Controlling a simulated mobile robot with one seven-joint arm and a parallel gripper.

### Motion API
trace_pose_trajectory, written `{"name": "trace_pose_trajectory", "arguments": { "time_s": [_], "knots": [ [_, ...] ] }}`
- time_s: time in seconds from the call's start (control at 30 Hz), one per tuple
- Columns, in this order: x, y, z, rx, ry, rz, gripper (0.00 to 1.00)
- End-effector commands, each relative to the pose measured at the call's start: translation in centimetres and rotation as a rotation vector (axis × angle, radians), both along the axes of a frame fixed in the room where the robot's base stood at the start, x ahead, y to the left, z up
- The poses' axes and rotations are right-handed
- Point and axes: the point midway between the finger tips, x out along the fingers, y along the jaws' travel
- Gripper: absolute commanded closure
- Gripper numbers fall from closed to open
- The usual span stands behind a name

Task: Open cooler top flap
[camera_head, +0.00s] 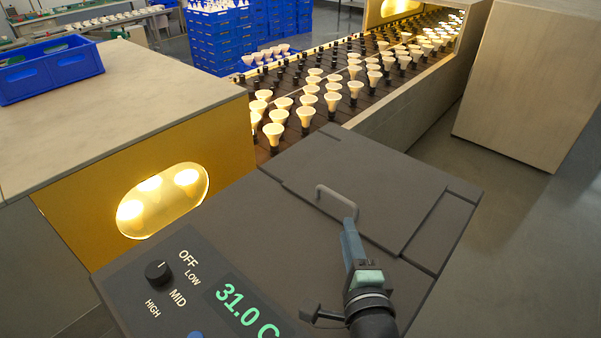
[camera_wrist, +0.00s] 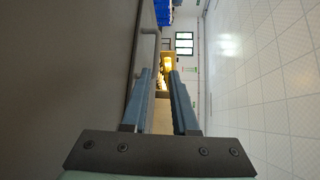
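The cooler's top flap (camera_head: 385,190) is a dark grey panel lying flat and closed in the cooler top. A light grey handle (camera_head: 337,192) arches above it, near its left edge; the handle also shows in the wrist view (camera_wrist: 157,50). My gripper (camera_head: 349,222) has its blue-grey fingertips close to the handle's right end. In the wrist view, my gripper (camera_wrist: 160,72) has its fingers apart, with the handle bar seen near the left fingertip. I cannot tell whether they touch. Nothing is held.
The cooler's front panel has a black knob (camera_head: 158,272) and a display (camera_head: 243,305) reading 31.0 C. Behind the cooler, a conveyor (camera_head: 330,118) carries many lit bulbs. A gold-fronted housing (camera_head: 60,205) stands left, with a blue crate (camera_head: 50,72) on top. Floor is open at right.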

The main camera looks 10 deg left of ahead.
Motion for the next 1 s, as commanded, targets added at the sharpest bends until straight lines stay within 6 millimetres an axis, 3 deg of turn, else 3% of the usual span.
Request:
{"name": "trace_pose_trajectory", "arguments": {
  "time_s": [0.17,0.7,1.0],
  "knots": [
    [0.9,0.2,-0.8,0.037,0.018,-0.002,0.73],
    [9.3,2.0,-1.8,0.031,0.015,0.001,0.73],
    [12.0,2.5,-2.2,0.030,0.014,-0.001,0.73]
  ]
}}
